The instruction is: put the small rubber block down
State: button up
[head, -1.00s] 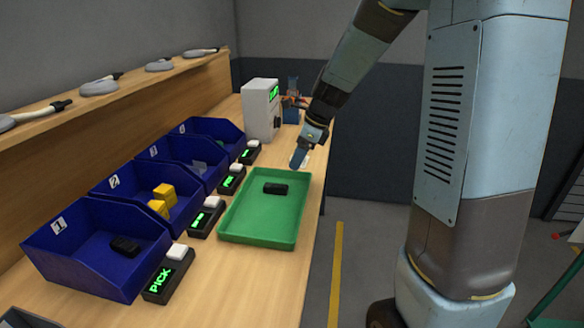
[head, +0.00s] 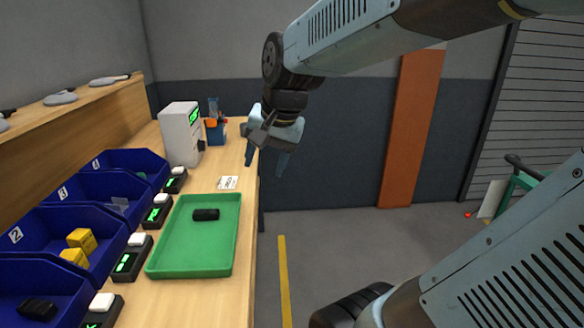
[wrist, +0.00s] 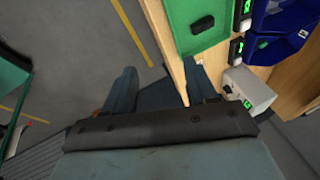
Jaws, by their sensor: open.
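A small black rubber block (head: 206,214) lies in the green tray (head: 190,264), toward its far end. It also shows in the wrist view (wrist: 202,25), lying in the tray (wrist: 190,48). Another black block (head: 38,309) lies in the nearest blue bin in the head view. My gripper (head: 266,162) is open and empty, raised beyond the far right corner of the tray, near the bench's right edge. In the wrist view its two fingers (wrist: 158,84) stand apart with nothing between them.
Blue bins (head: 92,222) line the bench's left side, one holding yellow blocks (head: 80,245). Small units with green displays (head: 132,262) stand between bins and tray. A white box (head: 182,134) and a paper label (head: 228,183) are beyond the tray. Floor right of the bench is open.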

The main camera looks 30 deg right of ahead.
jog(key=s+d+r+n+t+h, duration=0.1)
jog(key=s+d+n, duration=0.1)
jog(key=s+n, duration=0.4)
jog(key=shift+s+d+n, duration=0.15)
jog(key=shift+s+n, duration=0.15)
jog(key=shift+s, duration=0.65)
grip_shut()
dwell(0.7)
